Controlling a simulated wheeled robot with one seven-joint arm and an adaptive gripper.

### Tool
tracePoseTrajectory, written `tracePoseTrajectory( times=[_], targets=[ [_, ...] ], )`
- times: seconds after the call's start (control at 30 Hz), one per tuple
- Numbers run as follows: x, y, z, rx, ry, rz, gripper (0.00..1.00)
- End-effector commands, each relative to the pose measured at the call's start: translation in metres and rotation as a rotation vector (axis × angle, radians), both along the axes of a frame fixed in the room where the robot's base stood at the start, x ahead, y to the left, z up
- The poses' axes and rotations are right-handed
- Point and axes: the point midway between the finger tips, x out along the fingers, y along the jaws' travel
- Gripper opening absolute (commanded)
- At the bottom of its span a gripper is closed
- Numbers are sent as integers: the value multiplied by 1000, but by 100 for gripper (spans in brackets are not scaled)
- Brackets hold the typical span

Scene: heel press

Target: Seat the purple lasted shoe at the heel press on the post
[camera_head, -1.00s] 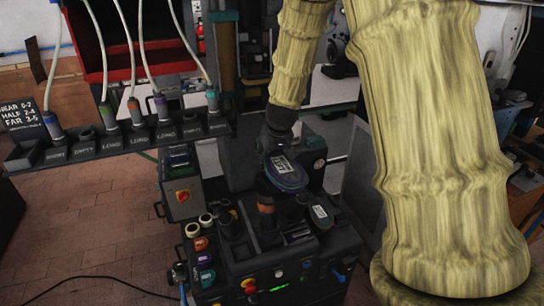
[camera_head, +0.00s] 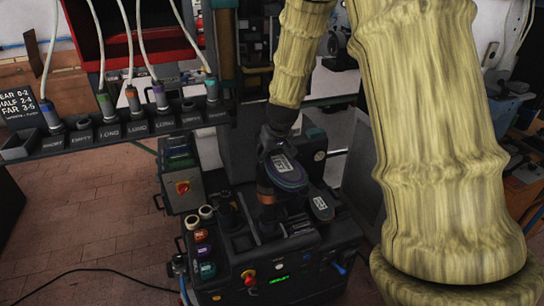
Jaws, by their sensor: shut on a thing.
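My gripper (camera_head: 276,142) is at the end of my arm above the heel press (camera_head: 300,247). It is shut on a dark lasted shoe with a purple-blue edge and a pale label (camera_head: 290,178). The held shoe is over the press top, beside and partly above an upright post with an orange-brown band (camera_head: 265,191). I cannot tell whether the shoe touches the post. The fingers are dark and hard to separate from the shoe. A second dark shoe-like piece with a pale label (camera_head: 320,204) sits just right of the held one on the press.
A rack (camera_head: 110,138) with labelled slots and corded tools stands at the left. A dark cabinet stands behind the press.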

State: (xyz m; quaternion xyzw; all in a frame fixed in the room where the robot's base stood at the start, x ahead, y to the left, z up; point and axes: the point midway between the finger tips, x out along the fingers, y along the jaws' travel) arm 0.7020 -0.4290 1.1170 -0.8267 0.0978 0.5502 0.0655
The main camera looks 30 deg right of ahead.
Motion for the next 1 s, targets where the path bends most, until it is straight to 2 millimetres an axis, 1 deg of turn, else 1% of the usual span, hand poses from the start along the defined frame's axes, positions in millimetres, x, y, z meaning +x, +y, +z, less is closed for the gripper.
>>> tracePoseTrajectory(
  times=[0.3, 1.0],
  targets=[
    [1, 0, 1, 0, -2, 0, 20],
    [1, 0, -7, -1, -2, 1, 20]
  ],
)
